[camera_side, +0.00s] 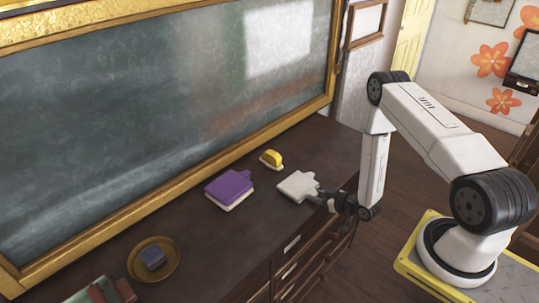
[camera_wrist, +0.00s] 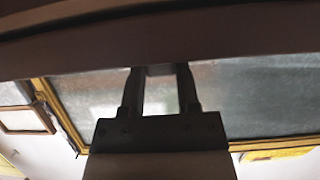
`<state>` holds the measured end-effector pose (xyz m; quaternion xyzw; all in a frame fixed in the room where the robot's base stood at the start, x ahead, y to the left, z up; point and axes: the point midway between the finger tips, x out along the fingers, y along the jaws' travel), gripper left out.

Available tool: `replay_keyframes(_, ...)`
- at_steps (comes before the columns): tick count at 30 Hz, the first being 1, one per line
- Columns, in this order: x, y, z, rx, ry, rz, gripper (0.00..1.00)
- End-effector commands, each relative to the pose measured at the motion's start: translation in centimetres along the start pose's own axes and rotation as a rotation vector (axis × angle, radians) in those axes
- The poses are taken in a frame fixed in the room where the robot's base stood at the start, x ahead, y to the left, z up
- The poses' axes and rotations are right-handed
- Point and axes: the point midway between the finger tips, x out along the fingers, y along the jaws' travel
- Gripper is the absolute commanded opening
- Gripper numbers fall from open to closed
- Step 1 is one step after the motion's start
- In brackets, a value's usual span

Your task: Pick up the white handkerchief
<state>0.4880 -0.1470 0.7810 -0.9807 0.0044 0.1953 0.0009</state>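The white handkerchief (camera_side: 299,185) lies folded and flat on the dark wooden desk top, near its front edge. My gripper (camera_side: 317,197) is at the handkerchief's near right corner, low and level with the desk top. In the side view the fingertips meet or overlap that corner; I cannot tell if they touch it. In the wrist view my gripper (camera_wrist: 160,72) shows two fingers standing apart. A pale patch shows between them, but I cannot tell if it is the cloth.
A yellow eraser-like block (camera_side: 272,158) is behind. A brown bowl (camera_side: 134,266) with a blue block (camera_side: 152,257) is further left. A gold-framed chalkboard (camera_side: 150,120) stands behind the desk (camera_side: 205,240).

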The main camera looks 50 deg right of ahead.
Motion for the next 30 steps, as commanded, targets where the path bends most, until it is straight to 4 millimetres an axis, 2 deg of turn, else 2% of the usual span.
replay_keyframes(1,0.0,0.0,0.0,0.0,0.0,-0.001,0.19)
replay_keyframes(3,0.0,0.0,0.0,0.0,0.0,-0.001,0.0)
replay_keyframes(19,-0.1,0.0,-0.5,-0.001,0.002,0.0,0.0)
replay_keyframes(30,-1.4,0.1,-3.5,-0.002,0.003,0.0,0.0)
